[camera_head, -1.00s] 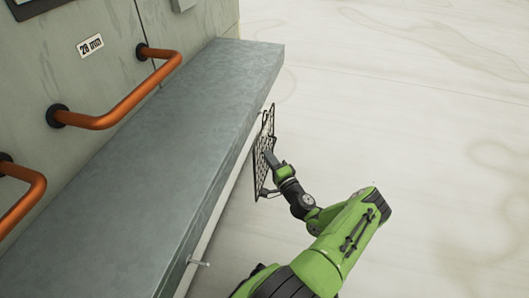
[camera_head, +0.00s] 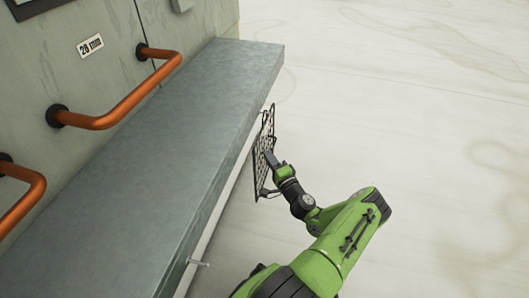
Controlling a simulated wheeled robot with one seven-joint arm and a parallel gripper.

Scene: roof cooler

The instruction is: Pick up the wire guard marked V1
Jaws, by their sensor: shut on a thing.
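The wire guard (camera_head: 262,150) is a thin dark mesh panel with a black frame. It stands upright beside the front edge of the grey ledge, right of the picture's middle. My gripper (camera_head: 270,158) is at the guard's right side and shut on it. The fingertips are small and partly hidden against the mesh. No V1 mark is readable on the guard from here. I cannot tell whether the guard touches the ledge side or hangs on a peg.
A long grey metal ledge (camera_head: 150,165) runs along the wall, its top bare. A small metal peg (camera_head: 199,263) sticks out of its side lower down. Orange handrails (camera_head: 115,112) and a "20" label (camera_head: 90,46) are on the wall. The pale floor (camera_head: 420,120) at right is clear.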

